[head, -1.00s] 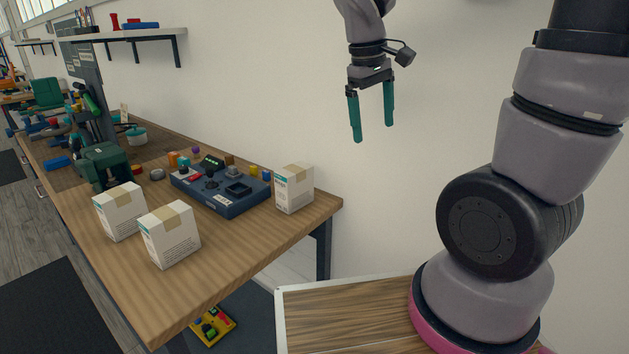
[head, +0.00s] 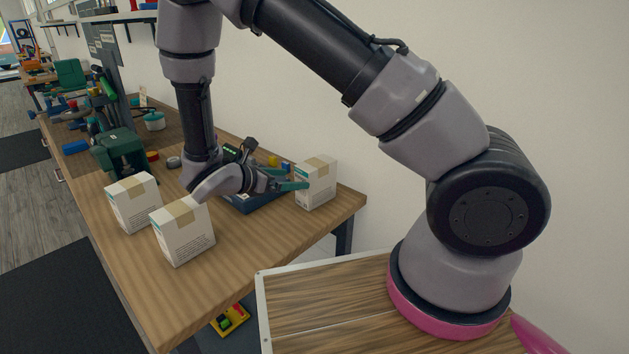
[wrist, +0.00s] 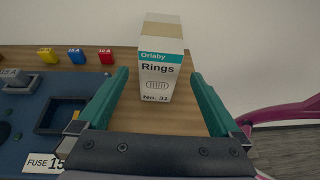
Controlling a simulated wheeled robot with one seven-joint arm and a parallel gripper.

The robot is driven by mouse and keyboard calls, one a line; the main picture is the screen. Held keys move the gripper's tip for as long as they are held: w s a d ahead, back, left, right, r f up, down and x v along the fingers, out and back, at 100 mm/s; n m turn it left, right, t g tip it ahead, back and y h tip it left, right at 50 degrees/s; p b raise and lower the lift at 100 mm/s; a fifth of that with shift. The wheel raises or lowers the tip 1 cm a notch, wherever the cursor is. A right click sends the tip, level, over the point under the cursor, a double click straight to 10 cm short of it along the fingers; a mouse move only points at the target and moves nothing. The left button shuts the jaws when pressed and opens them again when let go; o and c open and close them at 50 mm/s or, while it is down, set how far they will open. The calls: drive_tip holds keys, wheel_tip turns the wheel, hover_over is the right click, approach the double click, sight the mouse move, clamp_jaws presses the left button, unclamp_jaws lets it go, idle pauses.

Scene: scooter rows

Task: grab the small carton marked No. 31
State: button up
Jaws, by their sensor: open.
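The small carton marked No. 31 (wrist: 160,78) is white with a teal band reading "Orlaby" and the word "Rings"; tan tape covers its top. It stands upright on the bench, and in the head view the carton (head: 318,184) is near the bench's right end by the wall. My gripper (head: 295,181) is open and level, pointing at this carton from the left. In the wrist view the gripper's teal fingers (wrist: 158,100) are spread, with the carton ahead and between their lines. Whether they reach around its sides is hard to tell.
Two similar white cartons stand on the bench (head: 250,255) nearer the front, one at left (head: 133,205) and one beside it (head: 184,233). A blue fuse panel (wrist: 45,125) lies left of my gripper. Small yellow, blue and red fuses stand behind it.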

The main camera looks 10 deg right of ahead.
sight(302, 178)
drive_tip(key=x, duration=0.5)
drive_tip(key=shift+r+x, duration=0.15)
drive_tip(key=shift+x, duration=1.2)
drive_tip(key=shift+r+x, duration=0.2)
drive_tip(key=shift+x, duration=1.2)
drive_tip(key=shift+w, duration=0.1)
drive_tip(key=c, duration=1.5)
